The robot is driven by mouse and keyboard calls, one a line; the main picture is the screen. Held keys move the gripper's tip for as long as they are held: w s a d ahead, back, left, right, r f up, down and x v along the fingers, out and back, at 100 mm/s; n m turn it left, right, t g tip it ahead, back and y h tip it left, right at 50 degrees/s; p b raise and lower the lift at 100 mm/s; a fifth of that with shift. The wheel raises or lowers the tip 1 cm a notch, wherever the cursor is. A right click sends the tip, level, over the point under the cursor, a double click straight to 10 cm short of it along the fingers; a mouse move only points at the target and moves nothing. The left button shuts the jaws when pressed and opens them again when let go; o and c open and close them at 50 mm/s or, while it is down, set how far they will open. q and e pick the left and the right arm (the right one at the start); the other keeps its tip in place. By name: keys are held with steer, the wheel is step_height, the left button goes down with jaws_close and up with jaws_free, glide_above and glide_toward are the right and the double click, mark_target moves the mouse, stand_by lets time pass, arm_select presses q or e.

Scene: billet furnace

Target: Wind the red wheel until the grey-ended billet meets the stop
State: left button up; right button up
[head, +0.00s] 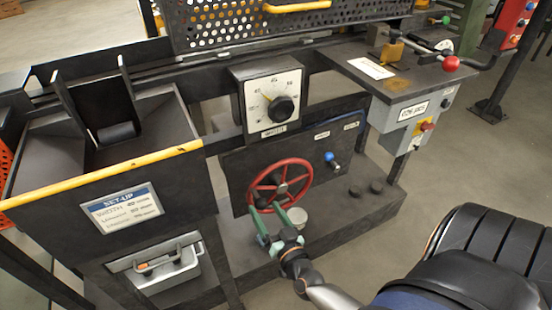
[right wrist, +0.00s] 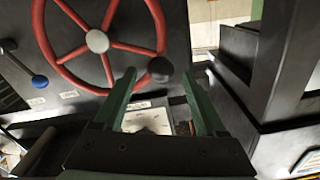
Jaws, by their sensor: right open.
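The red wheel (head: 306,183) is a spoked handwheel on a dark panel, low in the middle of the head view. It fills the upper left of the right wrist view (right wrist: 68,77), with a grey hub and a black knob (right wrist: 160,69) on its rim. My right gripper (head: 266,207) has green fingers and is open at the wheel's lower left. In the right wrist view the knob shows between its fingertips (right wrist: 158,73); I cannot tell if they touch it. My left gripper is not in view. I cannot make out the grey-ended billet or the stop.
A white dial (head: 267,84) with a yellow pointer and black knob is above the wheel. A blue-knobbed lever (head: 330,158) is to its right. A yellow-edged bin (head: 110,174) with a set-up sign stands left. A red-knobbed crank (head: 450,63) is at upper right.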

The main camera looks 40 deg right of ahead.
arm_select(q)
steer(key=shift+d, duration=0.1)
arm_select(e)
steer(key=v, duration=0.6)
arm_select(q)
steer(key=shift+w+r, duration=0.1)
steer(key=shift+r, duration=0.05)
arm_select(e)
steer(key=shift+s+a, duration=0.1)
steer(key=s+a+f+n+g+y, duration=0.1)
steer(key=a+f+n+g+y, duration=0.25)
steer(key=a+n+y, duration=0.6)
steer(key=s+a+f+g+h, duration=0.2)
steer(key=s+a+f+g, duration=0.1)
steer(key=s+a+g, duration=0.25)
arm_select(q)
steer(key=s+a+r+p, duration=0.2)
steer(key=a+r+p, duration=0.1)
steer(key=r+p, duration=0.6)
steer(key=p, duration=0.4)
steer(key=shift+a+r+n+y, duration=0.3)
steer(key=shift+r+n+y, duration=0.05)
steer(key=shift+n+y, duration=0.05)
arm_select(e)
steer(key=s+d+r+m+h, duration=0.1)
steer(key=s+d+r, duration=0.1)
steer(key=r, duration=0.7)
steer(key=shift+d+r+t, duration=0.15)
steer(key=shift+d+t, duration=0.25)
steer(key=shift+d, duration=0.15)
